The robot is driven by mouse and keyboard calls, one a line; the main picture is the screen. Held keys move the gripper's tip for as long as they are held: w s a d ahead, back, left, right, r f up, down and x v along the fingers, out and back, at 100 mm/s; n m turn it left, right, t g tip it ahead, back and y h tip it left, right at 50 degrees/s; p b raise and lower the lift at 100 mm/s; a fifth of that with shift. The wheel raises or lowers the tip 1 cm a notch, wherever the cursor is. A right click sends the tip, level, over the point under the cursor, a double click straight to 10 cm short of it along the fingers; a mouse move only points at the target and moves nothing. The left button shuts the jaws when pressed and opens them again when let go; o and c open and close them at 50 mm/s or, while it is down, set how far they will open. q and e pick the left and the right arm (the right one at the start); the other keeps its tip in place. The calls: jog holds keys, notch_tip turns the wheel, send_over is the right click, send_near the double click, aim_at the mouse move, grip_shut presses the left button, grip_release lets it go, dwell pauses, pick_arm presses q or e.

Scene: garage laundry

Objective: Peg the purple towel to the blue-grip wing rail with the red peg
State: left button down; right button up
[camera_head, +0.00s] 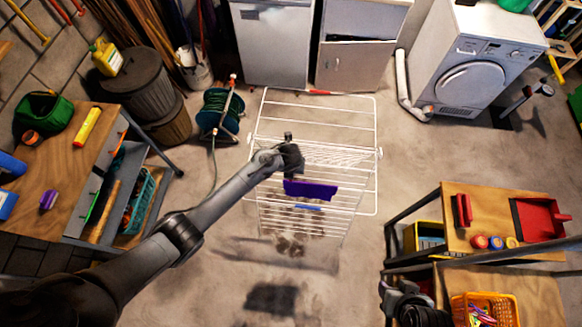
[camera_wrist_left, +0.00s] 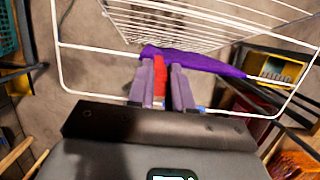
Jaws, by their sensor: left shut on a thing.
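The purple towel (camera_head: 312,190) lies along a rail of the white drying rack; it also shows in the wrist view (camera_wrist_left: 205,62). My left gripper (camera_head: 293,165) is above the rack, beside the towel's left end. In the wrist view its fingers (camera_wrist_left: 160,75) are shut on the red peg (camera_wrist_left: 158,78), whose tip is close to the towel's edge. I cannot tell whether the peg touches the towel. A blue grip (camera_head: 308,208) shows on a rail just below the towel. A dark shape at the lower right seems to be my right gripper (camera_head: 408,303); its fingers are unclear.
The white rack (camera_head: 376,120) stands on open floor. A wooden bench (camera_head: 70,185) is at left. Shelves with a red dustpan (camera_head: 540,220) and an orange basket (camera_head: 510,308) are at right. A hose reel (camera_head: 220,110) stands left of the rack.

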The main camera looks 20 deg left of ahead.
pick_arm(q)
jog(key=shift+f+b, duration=1.1)
jog(key=shift+f, duration=0.5)
jog(key=shift+f+b, duration=1.8)
jog(key=shift+f, duration=0.6)
jog(key=c, duration=1)
grip_release()
jog(key=shift+o, duration=0.2)
